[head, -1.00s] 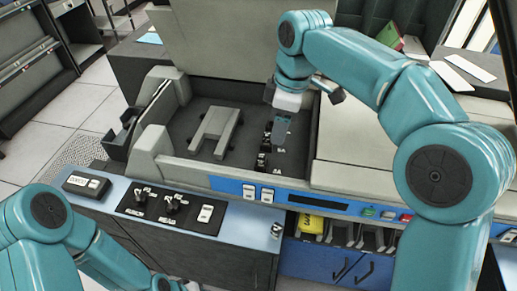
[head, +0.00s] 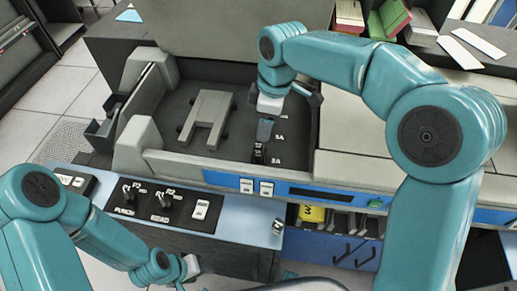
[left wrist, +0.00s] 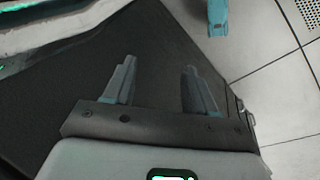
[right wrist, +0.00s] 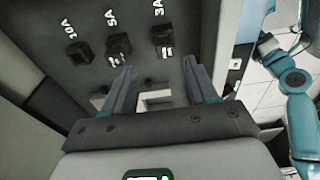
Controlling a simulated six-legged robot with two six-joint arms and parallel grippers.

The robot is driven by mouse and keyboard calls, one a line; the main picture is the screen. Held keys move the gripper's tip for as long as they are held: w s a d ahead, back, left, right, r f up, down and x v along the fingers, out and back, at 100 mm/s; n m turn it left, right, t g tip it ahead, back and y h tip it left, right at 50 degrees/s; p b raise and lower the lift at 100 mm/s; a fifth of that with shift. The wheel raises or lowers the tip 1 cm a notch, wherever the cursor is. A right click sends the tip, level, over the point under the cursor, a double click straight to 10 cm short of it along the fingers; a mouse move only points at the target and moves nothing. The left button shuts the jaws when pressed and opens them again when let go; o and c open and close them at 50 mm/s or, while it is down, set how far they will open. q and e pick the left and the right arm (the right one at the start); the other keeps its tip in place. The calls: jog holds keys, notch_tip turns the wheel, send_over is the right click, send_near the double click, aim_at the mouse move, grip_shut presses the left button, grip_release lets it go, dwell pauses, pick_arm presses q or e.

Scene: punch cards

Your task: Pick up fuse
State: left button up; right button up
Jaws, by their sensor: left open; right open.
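Three black fuse blocks stand in a row on the dark panel in the right wrist view: 10A (right wrist: 77,52), 5A (right wrist: 118,47) and 3A (right wrist: 162,40). In the head view the nearest fuse block (head: 258,153) shows beside the 3A label; my right gripper covers the others. My right gripper (head: 266,130) hangs over the row with its fingers pointing down. In the right wrist view its fingers (right wrist: 160,88) are apart and empty. My left gripper (head: 182,270) is low in front of the console; its fingers (left wrist: 158,80) are apart and empty.
A grey H-shaped piece (head: 206,120) lies in the recess left of the fuse row. Grey raised corner blocks (head: 140,140) and walls bound the recess. Knobs (head: 160,200) and switches line the front ledge. A yellow item (head: 312,214) sits below.

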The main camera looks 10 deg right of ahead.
aim_at(259, 144)
jog(key=f, duration=0.2)
jog(key=a+f, duration=0.1)
jog(key=f, duration=0.4)
jog(key=shift+a, duration=0.3)
jog(key=shift+s, duration=0.1)
jog(key=shift+c, duration=0.3)
grip_shut()
